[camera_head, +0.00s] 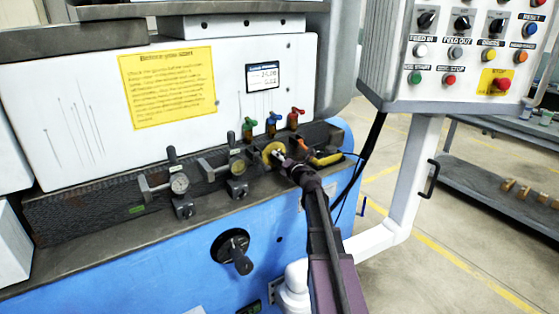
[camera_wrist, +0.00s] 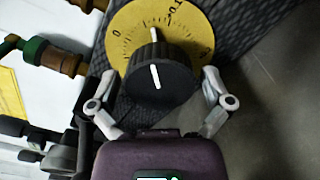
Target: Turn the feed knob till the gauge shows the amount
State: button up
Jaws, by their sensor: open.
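The black feed knob (camera_wrist: 160,80) with a white pointer line sits on a yellow scale disc (camera_wrist: 190,35) in the wrist view. A "0" shows at the disc's left. My gripper (camera_wrist: 158,77) is open, one finger on each side of the knob; I cannot tell whether they touch it. In the head view my gripper (camera_head: 279,157) is at the yellow disc (camera_head: 267,148) and hides the knob. Two round dial gauges, a left one (camera_head: 180,184) and a right one (camera_head: 238,168), stand left of it; their needles are too small to read. A small display (camera_head: 263,77) shows blurred figures.
Green (camera_head: 248,126), blue (camera_head: 272,122) and red (camera_head: 295,116) valve handles stand just above my gripper. A yellow-handled lever (camera_head: 326,158) is close on the right. A black handwheel (camera_head: 233,250) is below. A button panel (camera_head: 470,50) hangs at the upper right.

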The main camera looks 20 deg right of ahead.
jog(key=shift+s, duration=0.1)
jog(key=s+d, duration=0.2)
jog(key=s, duration=0.9)
jog(key=shift+s, duration=0.35)
jog(key=shift+r, duration=0.1)
jog(key=s+a+f+m+g+h, duration=0.4)
jog(key=f+m+g, duration=0.15)
jog(key=m, duration=0.65)
jog(key=s+a+f+m+g+h, duration=0.3)
jog(key=a+f+m+g+h, duration=0.3)
jog(key=m, duration=0.6)
jog(key=s+a+f+m+g+y, duration=0.1)
jog(key=s+a+f+g+y, duration=0.2)
jog(key=s+a, duration=0.3)
jog(key=s+a+f+m+g+y, duration=0.1)
jog(key=s+a+f+g+y, duration=0.2)
jog(key=s+a, duration=0.4)
jog(key=shift+s+a+f+m+y, duration=0.2)
jog(key=shift+a+f+m+y, duration=0.35)
jog(key=shift+a, duration=0.7)
